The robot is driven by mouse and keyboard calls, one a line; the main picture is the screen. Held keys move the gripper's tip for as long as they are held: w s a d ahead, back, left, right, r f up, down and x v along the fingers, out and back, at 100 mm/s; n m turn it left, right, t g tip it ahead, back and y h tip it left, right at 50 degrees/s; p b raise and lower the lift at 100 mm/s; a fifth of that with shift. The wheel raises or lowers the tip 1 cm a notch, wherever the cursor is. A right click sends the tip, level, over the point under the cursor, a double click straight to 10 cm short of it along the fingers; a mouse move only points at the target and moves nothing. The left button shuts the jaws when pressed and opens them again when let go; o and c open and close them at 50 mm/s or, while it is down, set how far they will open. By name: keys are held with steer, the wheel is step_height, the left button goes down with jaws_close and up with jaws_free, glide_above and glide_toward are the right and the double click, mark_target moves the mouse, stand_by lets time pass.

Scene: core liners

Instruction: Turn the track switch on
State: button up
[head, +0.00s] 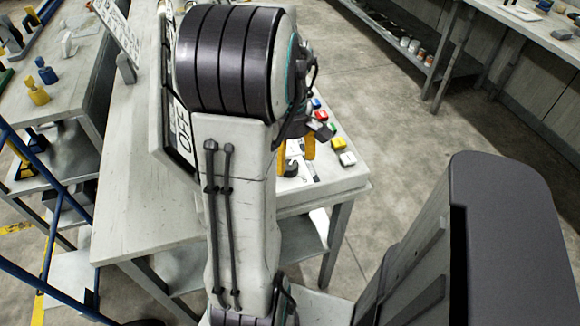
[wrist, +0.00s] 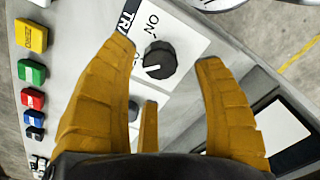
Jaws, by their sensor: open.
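The track switch is a round black knob (wrist: 158,60) with a white pointer mark, set on a white plate (wrist: 185,45) in the wrist view. The word "ON" is printed above the knob. The mark points down and slightly left in the picture, away from "ON". Another label left of the knob is mostly hidden by a finger. My gripper (wrist: 164,54) is open, with one yellow finger on each side of the knob and a gap to each. In the head view my arm hides the knob, and only bits of the yellow fingers (head: 310,148) show.
Yellow, green, red and blue buttons (wrist: 32,71) line the panel left of my gripper. Open concrete floor (head: 390,110) lies to the right.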

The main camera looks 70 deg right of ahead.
mark_target(290, 165)
steer(key=shift+f, duration=2.05)
steer(key=shift+c, duration=0.2)
steer(key=c, duration=1.2)
steer(key=shift+o, duration=0.2)
steer(key=shift+m+b, duration=0.3)
steer(key=m, duration=0.9)
steer(key=shift+a+f, duration=0.1)
steer(key=m, duration=0.4)
steer(key=shift+m, duration=2.4)
